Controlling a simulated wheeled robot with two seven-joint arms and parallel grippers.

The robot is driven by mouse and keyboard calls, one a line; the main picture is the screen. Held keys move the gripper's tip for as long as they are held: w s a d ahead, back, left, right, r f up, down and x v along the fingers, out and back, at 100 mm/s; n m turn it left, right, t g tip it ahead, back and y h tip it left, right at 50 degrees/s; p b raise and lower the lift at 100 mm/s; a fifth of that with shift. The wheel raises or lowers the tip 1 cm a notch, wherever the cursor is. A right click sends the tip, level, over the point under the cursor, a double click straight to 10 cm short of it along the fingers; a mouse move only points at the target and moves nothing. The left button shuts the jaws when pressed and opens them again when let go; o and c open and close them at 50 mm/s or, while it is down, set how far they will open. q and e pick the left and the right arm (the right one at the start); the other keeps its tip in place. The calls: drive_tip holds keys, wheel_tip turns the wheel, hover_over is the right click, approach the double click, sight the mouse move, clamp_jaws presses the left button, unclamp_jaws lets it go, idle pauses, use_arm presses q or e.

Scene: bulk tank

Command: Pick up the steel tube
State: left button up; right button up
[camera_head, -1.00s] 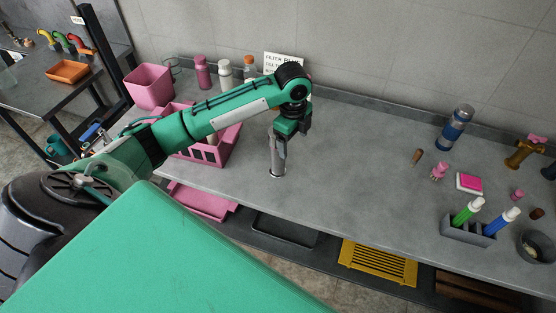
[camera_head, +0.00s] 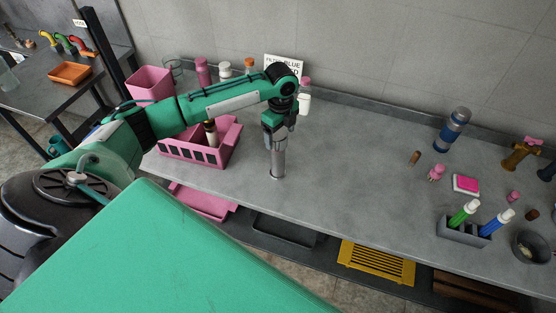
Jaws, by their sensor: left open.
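The steel tube (camera_head: 278,163) stands upright on the grey bench near its front edge, a shiny cylinder with a dark ring at its foot. My left gripper (camera_head: 274,136) points down at the tube's upper end and is open. Its fingers overlap the top of the tube in the picture, and the top is partly hidden. I cannot tell whether the fingers touch it. My right gripper is not in view.
A pink crate (camera_head: 232,147) with a bottle in it stands left of the tube. Several bottles and a sign (camera_head: 285,64) stand behind.

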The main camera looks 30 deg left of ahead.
sight(278, 158)
use_arm(q)
drive_tip(key=shift+a+f+p, duration=0.1)
drive_tip(key=shift+f+p, duration=0.2)
drive_tip(key=shift+f, duration=0.05)
drive_tip(key=f+p, duration=0.1)
drive_tip(key=f, duration=0.2)
drive_tip(key=shift+s+a+f+p, duration=0.1)
drive_tip(key=shift+a+f+p, duration=0.1)
drive_tip(key=shift+a+p, duration=0.2)
drive_tip(key=shift+f, duration=0.55)
drive_tip(key=c, duration=1.4)
drive_tip(key=shift+c, duration=0.8)
drive_tip(key=shift+r, duration=0.15)
